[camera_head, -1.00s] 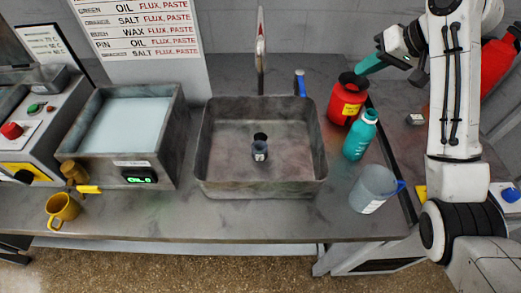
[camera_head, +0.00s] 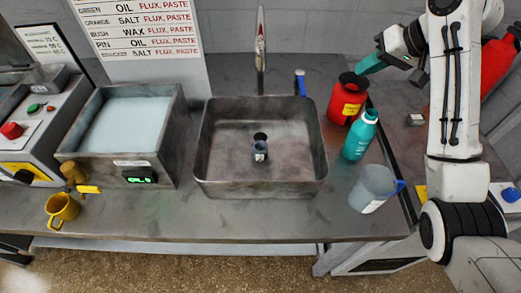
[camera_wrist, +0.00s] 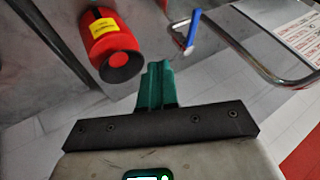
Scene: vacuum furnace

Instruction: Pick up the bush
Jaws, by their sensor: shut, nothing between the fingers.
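A small dark blue-grey cylindrical piece with a pale label (camera_head: 260,150) stands on the floor of the grey metal basin (camera_head: 225,185). It looks like the bush, but it is too small to be sure. A black round spot lies just behind it. My gripper (camera_head: 370,65) is up at the right, above and behind the red container, far from the basin piece. Its teal fingers (camera_wrist: 157,88) are together and empty in the wrist view. The bush is not seen in the wrist view.
A red container (camera_head: 347,98), a teal bottle (camera_head: 360,138) and a grey jug (camera_head: 372,190) stand right of the basin. A tap (camera_head: 260,45) rises behind it. A bath with a display (camera_head: 125,125) and a yellow mug (camera_head: 62,210) are at left.

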